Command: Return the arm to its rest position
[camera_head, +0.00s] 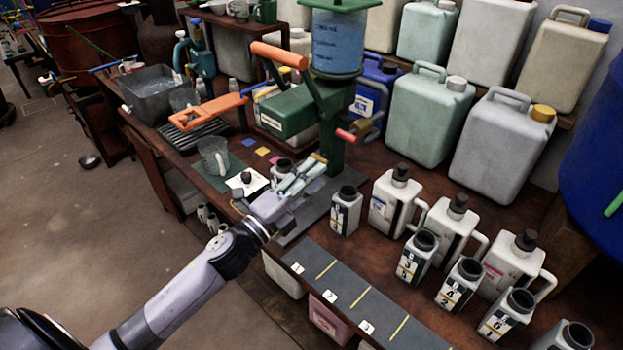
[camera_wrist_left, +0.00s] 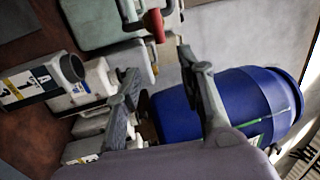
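My left arm reaches in from the lower left in the head view. Its gripper (camera_head: 314,170) is over the workbench, in front of the base of the green press-like machine (camera_head: 290,118). A small dark-mouthed bottle (camera_head: 283,168) is partly hidden behind the gripper. In the left wrist view the two fingers (camera_wrist_left: 160,70) stand apart with nothing held between them. A red knob (camera_wrist_left: 155,25) shows beyond the fingertips, and I cannot tell how near it is. My right gripper is in neither view.
A white bottle (camera_head: 345,210) stands just right of the gripper. Several capped jugs and open bottles (camera_head: 415,255) crowd the bench's right side. A clear pitcher (camera_head: 213,155) stands left of the gripper. Open floor (camera_head: 90,240) lies left of the bench.

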